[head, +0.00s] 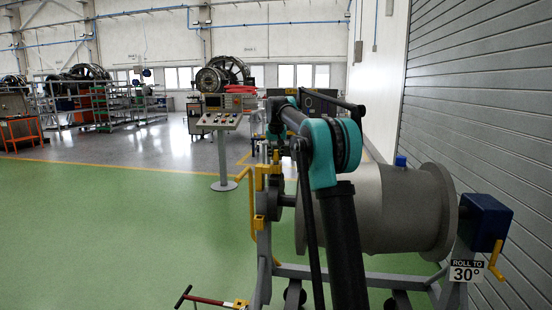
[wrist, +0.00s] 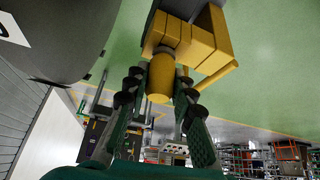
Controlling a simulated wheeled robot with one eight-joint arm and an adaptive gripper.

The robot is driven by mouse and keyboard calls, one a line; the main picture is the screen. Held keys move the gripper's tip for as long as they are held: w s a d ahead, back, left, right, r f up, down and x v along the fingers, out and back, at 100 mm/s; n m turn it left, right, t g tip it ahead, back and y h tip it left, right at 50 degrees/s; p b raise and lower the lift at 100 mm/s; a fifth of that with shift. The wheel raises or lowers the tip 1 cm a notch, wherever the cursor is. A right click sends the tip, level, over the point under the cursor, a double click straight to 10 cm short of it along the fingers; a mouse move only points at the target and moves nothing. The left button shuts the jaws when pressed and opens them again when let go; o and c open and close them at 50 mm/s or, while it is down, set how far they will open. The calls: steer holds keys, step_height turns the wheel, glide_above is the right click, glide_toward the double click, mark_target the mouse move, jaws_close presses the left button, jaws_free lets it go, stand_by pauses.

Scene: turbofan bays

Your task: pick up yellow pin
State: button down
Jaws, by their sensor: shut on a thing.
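The yellow pin (wrist: 160,80) is a short yellow cylinder in the wrist view. Its inner end meets a stepped yellow block (wrist: 205,42), with a greyish ring where they join. My gripper (wrist: 161,88) has one dark-padded finger on each side of the pin and is shut on it. The pin still lines up with the block; how deep it sits inside cannot be seen. In the head view my own arm hides the gripper and the pin. Yellow parts (head: 262,178) show on the stand's post beside my arm there.
A grey drum (head: 385,210) lies in a grey stand with a blue box (head: 484,222) and a "ROLL TO 30°" sign (head: 466,271). A control console (head: 220,122) stands behind. A red bar (head: 205,300) sticks out low. Green floor at left is clear; a shutter wall closes the right.

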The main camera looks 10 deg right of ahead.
steer(key=shift+r, duration=4.75)
steer(key=shift+f, duration=0.1)
